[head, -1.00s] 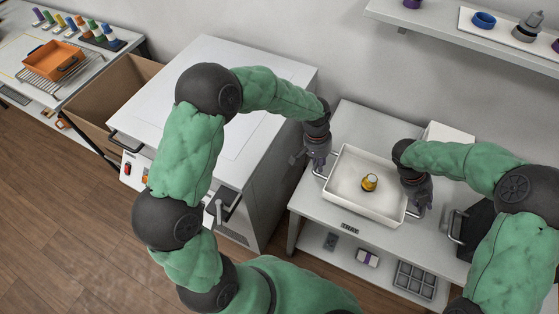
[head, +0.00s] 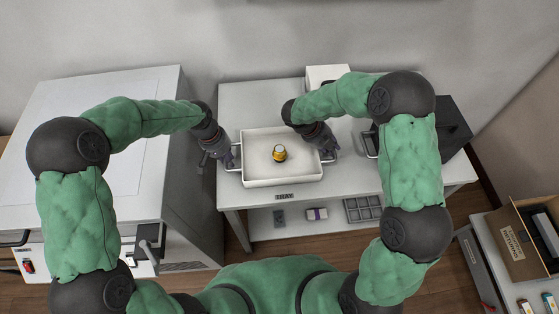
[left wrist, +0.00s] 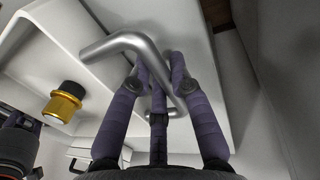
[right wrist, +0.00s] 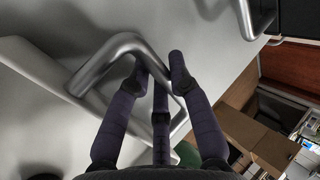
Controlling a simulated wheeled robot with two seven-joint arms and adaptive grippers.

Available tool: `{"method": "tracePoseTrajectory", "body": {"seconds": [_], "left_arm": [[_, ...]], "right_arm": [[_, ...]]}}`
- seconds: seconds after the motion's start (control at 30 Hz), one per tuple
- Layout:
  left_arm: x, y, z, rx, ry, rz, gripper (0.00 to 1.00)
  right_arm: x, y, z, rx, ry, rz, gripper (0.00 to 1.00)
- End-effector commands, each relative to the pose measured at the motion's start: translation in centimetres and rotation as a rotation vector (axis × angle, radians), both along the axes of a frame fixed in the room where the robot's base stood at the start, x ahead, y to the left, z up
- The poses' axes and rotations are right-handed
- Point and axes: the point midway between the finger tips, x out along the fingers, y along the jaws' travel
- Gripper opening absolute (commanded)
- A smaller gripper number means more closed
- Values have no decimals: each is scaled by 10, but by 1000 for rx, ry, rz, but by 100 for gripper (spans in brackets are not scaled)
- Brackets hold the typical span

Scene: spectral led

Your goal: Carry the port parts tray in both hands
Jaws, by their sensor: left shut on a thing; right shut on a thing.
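The white port parts tray (head: 262,183) is at the side table in the head view, level, above or on its top; I cannot tell whether it touches. A yellow port part with a dark end (head: 279,153) stands in it; it also shows in the left wrist view (left wrist: 63,102). My left gripper (head: 231,158) is shut on the tray's left metal handle (left wrist: 130,42). My right gripper (head: 331,152) is shut on the right handle (right wrist: 113,55). Both wrist views show the fingers closed around the bent bars.
The table's label reads TRAY (head: 285,196). A large white cabinet (head: 150,90) stands close on the left. A black case (head: 440,125) is to the right on the table, and a white box (head: 322,76) behind. A cardboard box (head: 520,240) sits far right.

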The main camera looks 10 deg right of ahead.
Motion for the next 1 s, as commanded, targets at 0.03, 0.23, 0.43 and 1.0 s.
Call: {"method": "tracePoseTrajectory", "body": {"seconds": [0.03,0.23,0.43,1.0], "left_arm": [[0,0,-4,-1,-1,0,0],[0,0,-4,0,0,0,44],[0,0,-3,0,0,0,44],[1,14,72,0,-4,1,44]], "right_arm": [[0,0,-4,1,-1,1,0],[0,0,-4,1,0,0,44],[0,0,-3,0,0,0,44],[0,0,-4,0,0,0,44]]}}
